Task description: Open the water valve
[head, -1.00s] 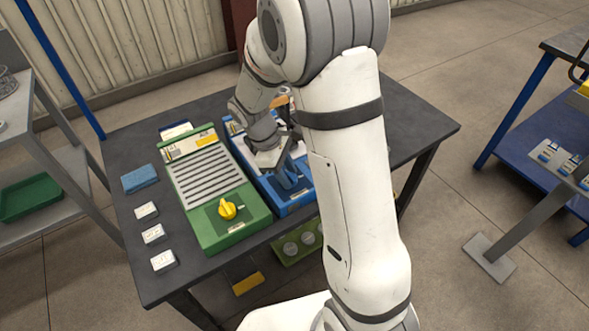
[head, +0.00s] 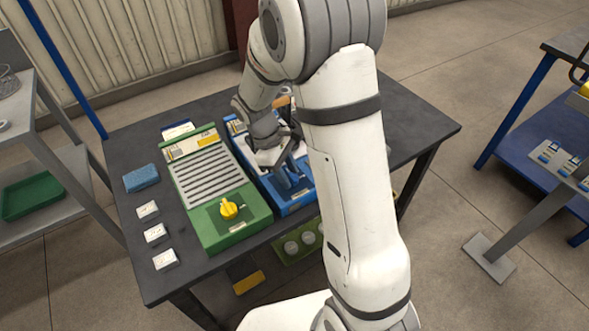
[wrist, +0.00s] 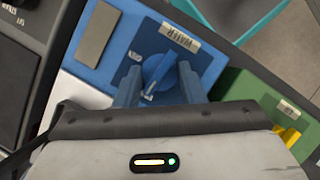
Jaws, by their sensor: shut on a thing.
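The water valve is a blue rotary knob (wrist: 158,72) on a blue panel (wrist: 118,43), beside a label reading WATER (wrist: 180,36). In the wrist view its pointer ridge runs diagonally, from lower left to upper right. My gripper (wrist: 157,84) has its two blue fingers on either side of the knob and is shut on it. In the head view my gripper (head: 288,178) reaches down to the front part of the blue unit (head: 269,189), and the knob is mostly hidden by the fingers and hand.
A green unit (head: 190,187) with a yellow knob (head: 228,209) stands left of the blue one on the dark table (head: 425,130). A blue sponge-like block (head: 140,178) and several small white blocks lie at the table's left. The table's right side looks clear.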

